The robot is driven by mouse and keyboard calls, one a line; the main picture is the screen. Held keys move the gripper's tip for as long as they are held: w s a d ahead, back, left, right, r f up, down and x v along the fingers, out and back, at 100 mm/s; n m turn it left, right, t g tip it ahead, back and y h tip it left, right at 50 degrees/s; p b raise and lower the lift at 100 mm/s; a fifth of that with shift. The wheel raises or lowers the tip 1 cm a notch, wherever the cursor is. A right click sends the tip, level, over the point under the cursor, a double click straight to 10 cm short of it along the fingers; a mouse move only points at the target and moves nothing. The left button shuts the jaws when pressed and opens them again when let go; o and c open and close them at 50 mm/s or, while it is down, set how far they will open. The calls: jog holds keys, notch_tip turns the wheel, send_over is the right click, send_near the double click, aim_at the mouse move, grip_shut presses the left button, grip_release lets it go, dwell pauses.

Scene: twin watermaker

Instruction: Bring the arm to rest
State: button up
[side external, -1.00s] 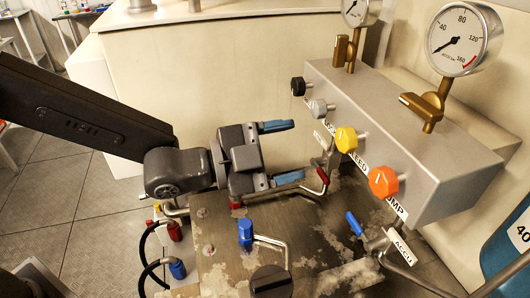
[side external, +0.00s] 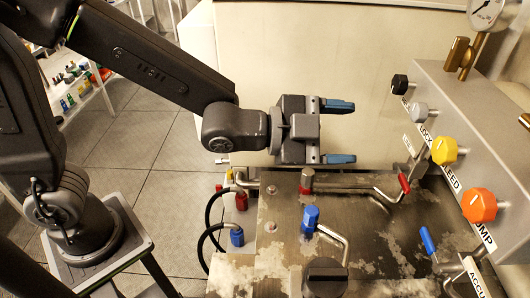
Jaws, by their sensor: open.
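My gripper (side external: 340,132) is open and empty, its two blue-tipped fingers pointing right and clearly apart. It hangs above the back edge of the metal bench top (side external: 285,265), in front of the pale box behind it. Its lower finger shows just above the red-collared pipe fitting (side external: 307,180), and I cannot tell the exact height between them. The gripper appears clear of the red-handled valve (side external: 404,183) to its right and of the blue-capped fitting (side external: 310,218) below it.
A grey panel at the right carries black, grey, yellow (side external: 444,150) and orange (side external: 478,204) knobs, with a gauge (side external: 485,12) above. A blue valve handle (side external: 427,240) and a black knob (side external: 325,277) sit lower. Hoses (side external: 207,245) curve at the bench's left. Tiled floor is open behind.

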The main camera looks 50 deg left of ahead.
jog(key=s+a+n+g+y, duration=0.1)
jog(key=s+a+n+y, duration=0.2)
jog(key=a+n+y, duration=0.95)
jog(key=s+a+f+n+g+h, duration=0.1)
jog(key=s+a+n+g, duration=0.1)
jog(key=s+a, duration=0.3)
jog(key=s+a+f+n+g+h, duration=0.1)
jog(key=s+a+g, duration=0.3)
jog(key=s, duration=0.5)
jog(key=shift+a+f+n, duration=0.25)
jog(key=shift+a+n, duration=0.1)
jog(key=shift+a, duration=0.6)
